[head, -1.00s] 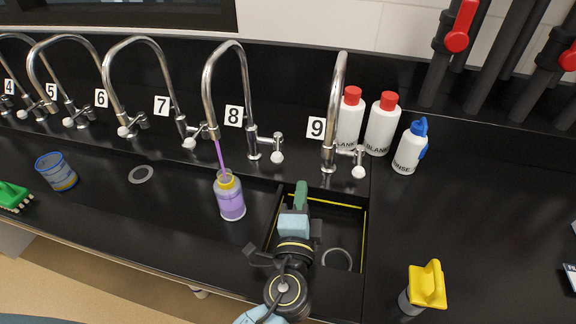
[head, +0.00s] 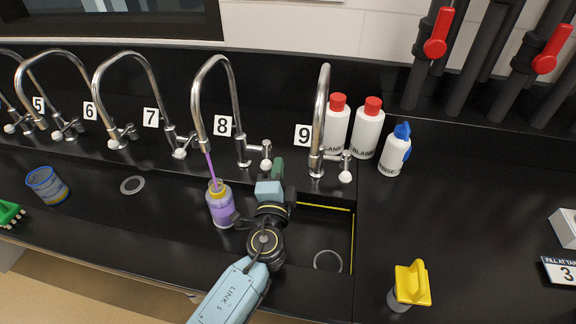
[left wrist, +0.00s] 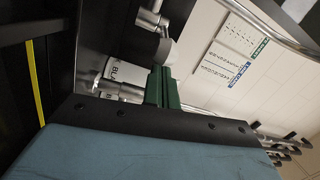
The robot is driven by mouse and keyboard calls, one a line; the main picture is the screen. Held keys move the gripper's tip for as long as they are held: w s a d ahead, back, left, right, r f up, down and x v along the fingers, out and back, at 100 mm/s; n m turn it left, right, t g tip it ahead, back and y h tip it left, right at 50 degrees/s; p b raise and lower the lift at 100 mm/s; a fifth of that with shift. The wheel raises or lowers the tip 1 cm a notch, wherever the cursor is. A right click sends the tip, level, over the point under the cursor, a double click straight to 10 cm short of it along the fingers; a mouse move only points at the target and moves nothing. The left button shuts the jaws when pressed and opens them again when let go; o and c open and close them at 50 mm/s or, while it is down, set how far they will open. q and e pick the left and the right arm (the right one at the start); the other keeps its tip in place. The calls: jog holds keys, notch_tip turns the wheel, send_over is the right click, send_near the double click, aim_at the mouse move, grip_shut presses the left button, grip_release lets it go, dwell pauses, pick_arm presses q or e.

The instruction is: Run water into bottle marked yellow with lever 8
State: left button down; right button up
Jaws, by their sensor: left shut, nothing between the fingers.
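The bottle with the yellow band (head: 221,207) stands upright under the spout of tap 8 (head: 199,135). A thin purple stream (head: 210,168) runs from the spout into its mouth, and purple liquid fills much of it. Lever 8, with a white knob (head: 266,163), sits right of the number 8 label (head: 222,125). My left gripper (head: 277,168) has shut green fingers, empty, close beside this knob. In the left wrist view the fingertips (left wrist: 161,72) are just by a white knob (left wrist: 166,52); I cannot tell whether they touch. My right gripper is out of view.
Tap 9 (head: 321,120) and its lever stand to the right, before white red-capped bottles (head: 367,135) and a rinse bottle (head: 395,155). A sink opening (head: 352,235) lies right of my gripper. A yellow-handled object (head: 411,283) stands front right.

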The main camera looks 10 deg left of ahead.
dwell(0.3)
pick_arm(q)
jog(key=shift+s+a+f+b, duration=0.1)
jog(key=shift+s+a+b, duration=0.2)
jog(key=shift+a, duration=0.2)
jog(key=shift+s+a+f+b, duration=0.1)
jog(key=shift+s+a+b, duration=0.15)
jog(key=shift+a, duration=0.25)
jog(key=shift+a+r, duration=0.2)
jog(key=shift+a, duration=0.1)
